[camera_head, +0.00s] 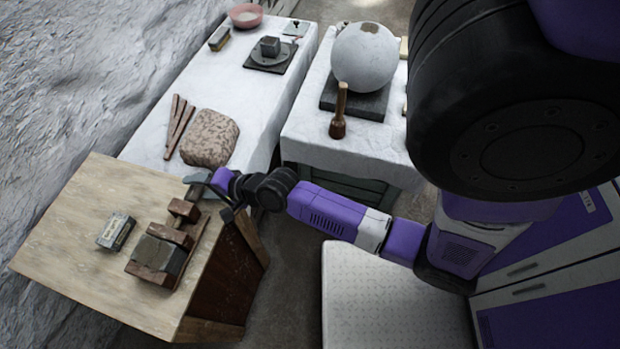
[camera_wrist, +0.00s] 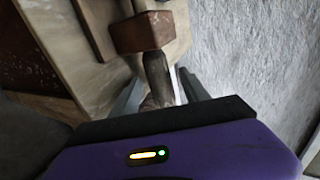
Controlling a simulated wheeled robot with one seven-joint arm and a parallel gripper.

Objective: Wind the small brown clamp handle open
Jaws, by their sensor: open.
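The clamp stands on the wooden bench, with a grey block (camera_head: 162,252) held between its brown wooden parts. Its brown end block (camera_head: 183,209) is nearest my gripper and also fills the top of the wrist view (camera_wrist: 143,32). From that block a dark shaft, which I take for the clamp handle (camera_wrist: 156,74), runs down between my fingers. My gripper (camera_head: 200,187) is open at the far end of the clamp. In the wrist view its two grey fingers (camera_wrist: 162,88) stand on either side of the handle. The handle's near end is partly hidden by my gripper body.
The bench top (camera_head: 75,225) is mostly clear; a small grey box-like item (camera_head: 115,232) lies left of the clamp. Behind are a mottled lump (camera_head: 209,137) and wooden sticks (camera_head: 178,125) on a white table. A plaster sphere (camera_head: 364,60) and mallet (camera_head: 339,115) stand on another table.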

